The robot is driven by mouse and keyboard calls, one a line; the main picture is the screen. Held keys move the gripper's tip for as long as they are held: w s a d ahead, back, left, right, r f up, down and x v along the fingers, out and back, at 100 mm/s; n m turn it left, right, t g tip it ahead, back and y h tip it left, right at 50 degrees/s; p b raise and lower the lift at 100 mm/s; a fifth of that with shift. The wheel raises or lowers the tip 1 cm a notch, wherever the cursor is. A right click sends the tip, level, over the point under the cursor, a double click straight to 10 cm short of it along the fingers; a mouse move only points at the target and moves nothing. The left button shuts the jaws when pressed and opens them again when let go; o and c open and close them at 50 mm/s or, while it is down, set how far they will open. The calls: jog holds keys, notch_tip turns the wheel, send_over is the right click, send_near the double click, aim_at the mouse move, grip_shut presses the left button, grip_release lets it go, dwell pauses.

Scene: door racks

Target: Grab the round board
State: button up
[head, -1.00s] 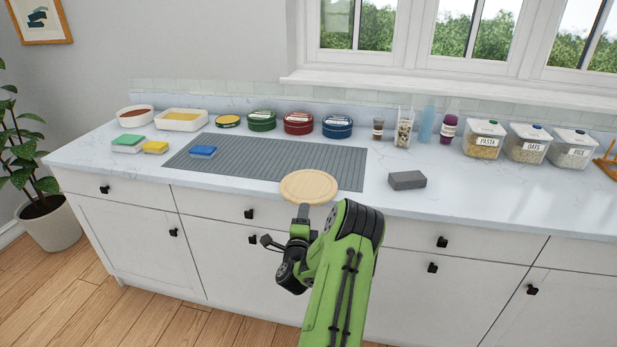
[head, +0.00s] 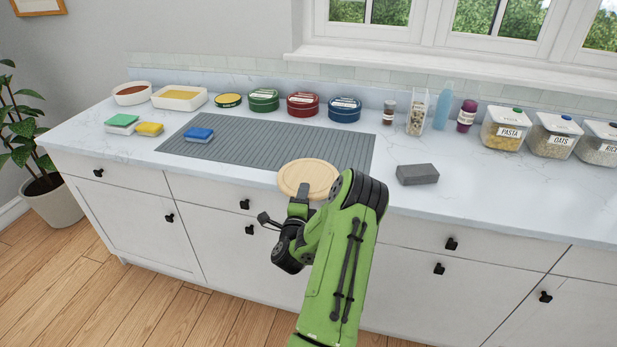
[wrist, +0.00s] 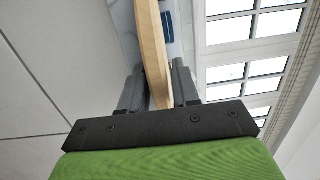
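The round board (head: 308,178) is a pale wooden disc at the front edge of the counter, partly over the front of the grey ribbed mat. My gripper (head: 299,192) is at its near edge, and a finger overlaps the rim in the head view. In the wrist view the board (wrist: 154,55) shows edge-on between the two fingers of my gripper (wrist: 158,88). The fingers stand apart, with a narrow gap seeming to show on the left side. Contact on the right is unclear.
The grey ribbed mat (head: 260,143) holds a blue sponge (head: 199,135). A grey block (head: 417,174) lies to the right of the board. Tins, jars and containers line the back wall. Drawers with black knobs (head: 451,244) are below the counter.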

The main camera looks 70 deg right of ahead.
grip_shut()
